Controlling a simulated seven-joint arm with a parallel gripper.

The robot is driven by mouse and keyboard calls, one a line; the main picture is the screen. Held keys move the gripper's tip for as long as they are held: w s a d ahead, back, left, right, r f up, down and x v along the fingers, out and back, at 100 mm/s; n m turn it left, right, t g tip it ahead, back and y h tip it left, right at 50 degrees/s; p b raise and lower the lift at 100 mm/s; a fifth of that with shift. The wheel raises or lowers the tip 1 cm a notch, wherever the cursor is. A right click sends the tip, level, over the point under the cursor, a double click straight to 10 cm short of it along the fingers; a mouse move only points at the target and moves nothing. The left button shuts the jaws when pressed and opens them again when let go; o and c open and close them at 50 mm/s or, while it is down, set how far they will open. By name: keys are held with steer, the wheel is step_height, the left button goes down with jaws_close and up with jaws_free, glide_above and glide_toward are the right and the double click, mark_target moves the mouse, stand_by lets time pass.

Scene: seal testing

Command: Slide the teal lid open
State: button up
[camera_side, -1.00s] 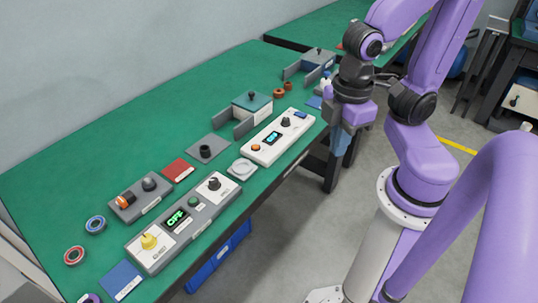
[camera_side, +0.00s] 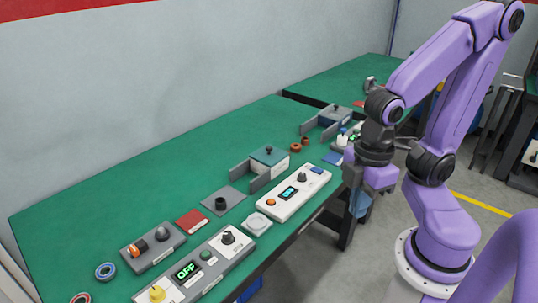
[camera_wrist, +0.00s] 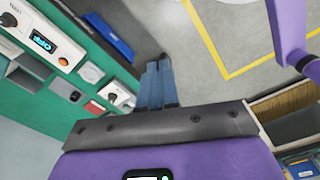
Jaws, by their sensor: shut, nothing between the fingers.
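The teal lid (camera_side: 266,156) sits on a pale box on the green bench in the side view, with a small black knob on top. It looks to be covering the box between grey side plates. My gripper (camera_side: 361,207) is past the bench's front edge, to the right of the lid and well apart from it. Its blue fingers point down. In the wrist view the fingers (camera_wrist: 157,83) are together with nothing between them, over grey floor. I cannot clearly make out the lid in the wrist view.
A white panel (camera_side: 291,196) with a display and knob stands between the lid and the bench's front edge. A similar box with a dark lid (camera_side: 335,110) is farther back. Open green bench (camera_side: 200,160) lies behind.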

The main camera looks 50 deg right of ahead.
steer(key=o, duration=0.5)
steer(key=shift+w, duration=0.1)
steer(key=o, duration=0.3)
steer(key=w, duration=0.1)
steer(key=w+a+m, duration=0.1)
steer(key=w, duration=0.1)
steer(key=w+m, duration=0.1)
steer(key=shift+w+a+r, duration=0.2)
steer(key=shift+w+r, duration=0.05)
steer(key=shift+w, duration=0.15)
steer(key=shift+o, duration=0.2)
steer(key=w+m+t, duration=0.1)
steer(key=w+m, duration=0.2)
steer(key=w, duration=0.6)
steer(key=m+t+h, duration=0.2)
steer(key=m+t, duration=0.1)
steer(key=m, duration=0.9)
glide_above(269, 147)
steer(key=s+a, duration=0.3)
steer(key=s, duration=0.4)
steer(key=x, duration=1.7)
steer(key=shift+w+d+f, duration=0.1)
steer(key=shift+d+f, duration=0.15)
jaws_close()
